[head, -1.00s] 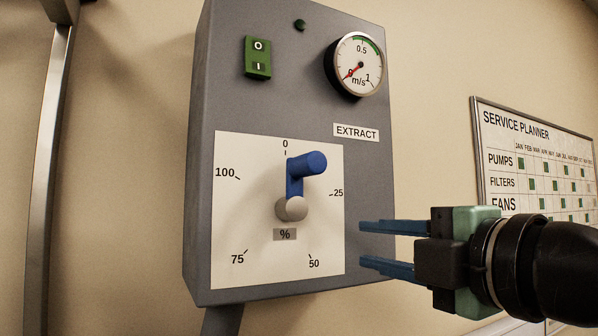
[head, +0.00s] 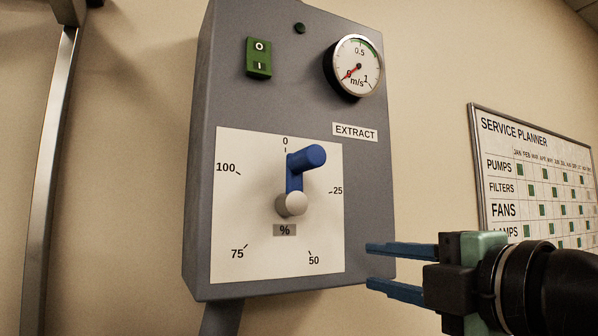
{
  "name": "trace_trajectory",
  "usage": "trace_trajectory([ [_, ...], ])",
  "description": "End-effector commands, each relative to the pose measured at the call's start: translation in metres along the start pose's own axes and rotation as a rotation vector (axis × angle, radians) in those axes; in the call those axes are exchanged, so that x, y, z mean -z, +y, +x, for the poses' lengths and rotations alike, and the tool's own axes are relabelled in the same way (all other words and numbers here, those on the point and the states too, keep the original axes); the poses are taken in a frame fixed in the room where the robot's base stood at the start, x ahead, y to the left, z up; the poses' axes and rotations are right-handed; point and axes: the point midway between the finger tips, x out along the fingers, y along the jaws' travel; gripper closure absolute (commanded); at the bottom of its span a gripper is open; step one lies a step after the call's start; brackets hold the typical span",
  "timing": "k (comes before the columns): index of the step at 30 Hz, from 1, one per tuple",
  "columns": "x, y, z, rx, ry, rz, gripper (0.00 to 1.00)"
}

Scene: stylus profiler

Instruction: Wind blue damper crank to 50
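The blue damper crank (head: 294,178) is on the white dial plate (head: 250,240) on the front of a grey box. Its arm points up to the 0 mark, with the blue handle (head: 308,158) sticking out at the top and a pale hub (head: 291,204) below. The 50 mark (head: 314,260) is at the plate's lower right. My gripper (head: 368,265) is at the lower right of the box, its two blue fingers apart, pointing left, with nothing between them. It is clear of the crank, to the right of and below it.
The grey box (head: 365,200) carries a green switch (head: 259,58) and a round m/s gauge (head: 357,66) with its red needle near 0. A service planner board (head: 510,150) hangs on the wall at right. A metal post (head: 45,170) stands at left.

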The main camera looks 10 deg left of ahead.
Motion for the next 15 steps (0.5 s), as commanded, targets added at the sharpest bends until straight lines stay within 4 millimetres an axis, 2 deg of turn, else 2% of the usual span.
trace_trajectory([
  [1, 0.0, -0.008, 0.0, 0.0, 0.001, 0.0, 0.66],
  [9, 0.0, -0.006, 0.0, 0.0, 0.0, 0.0, 0.66],
  [15, 0.005, -0.022, 0.0, -0.001, 0.0, 0.0, 0.66],
])
